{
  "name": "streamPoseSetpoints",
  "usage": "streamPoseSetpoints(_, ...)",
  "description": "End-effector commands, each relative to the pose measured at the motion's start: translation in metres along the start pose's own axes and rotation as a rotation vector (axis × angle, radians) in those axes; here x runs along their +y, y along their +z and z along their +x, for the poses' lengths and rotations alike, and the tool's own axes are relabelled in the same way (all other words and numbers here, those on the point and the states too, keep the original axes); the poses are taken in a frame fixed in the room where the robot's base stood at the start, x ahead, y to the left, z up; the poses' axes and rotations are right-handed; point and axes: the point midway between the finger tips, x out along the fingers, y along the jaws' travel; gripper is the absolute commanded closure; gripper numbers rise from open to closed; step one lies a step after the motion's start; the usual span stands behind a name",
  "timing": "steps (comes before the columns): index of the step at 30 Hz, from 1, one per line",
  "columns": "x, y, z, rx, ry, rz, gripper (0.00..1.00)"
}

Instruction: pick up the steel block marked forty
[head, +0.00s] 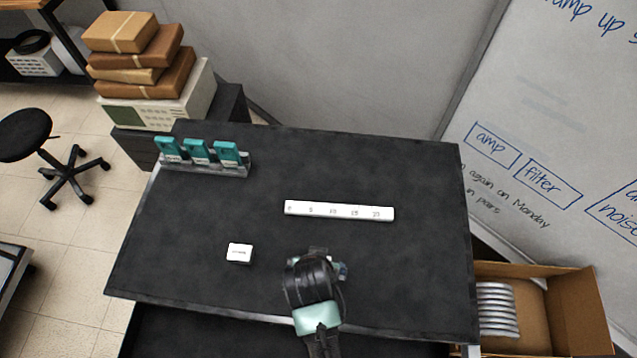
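I cannot make out a steel block marked forty on the dark table (400,265). A small white block (239,252) with a dark label lies left of my gripper; the label is too small to read. My gripper (318,251) is over the front middle of the table, seen from above and behind. My own wrist covers most of it, so its fingers and whatever is under them are hidden. A small bluish patch shows at the wrist's right side; I cannot tell what it is.
A white scale strip (340,210) with numbers lies behind my gripper. Several teal devices (198,151) stand in a rack (205,168) at the back left. A cardboard box (575,310) with silvery coils (497,310) sits beyond the right edge. The table's right side is clear.

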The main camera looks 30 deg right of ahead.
Motion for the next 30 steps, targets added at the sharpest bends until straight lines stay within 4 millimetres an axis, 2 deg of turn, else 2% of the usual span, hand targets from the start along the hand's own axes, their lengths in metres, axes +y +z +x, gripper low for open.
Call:
streamPoseSetpoints(7, -0.0001, -0.0005, 0.0012, 0.002, -0.001, 0.000, 0.03)
streamPoseSetpoints(23, -0.0002, -0.0005, 0.0008, 0.001, -0.001, 0.000, 0.98)
streamPoseSetpoints(30, -0.0004, -0.0012, 0.0003, 0.003, -0.001, 0.000, 1.00)
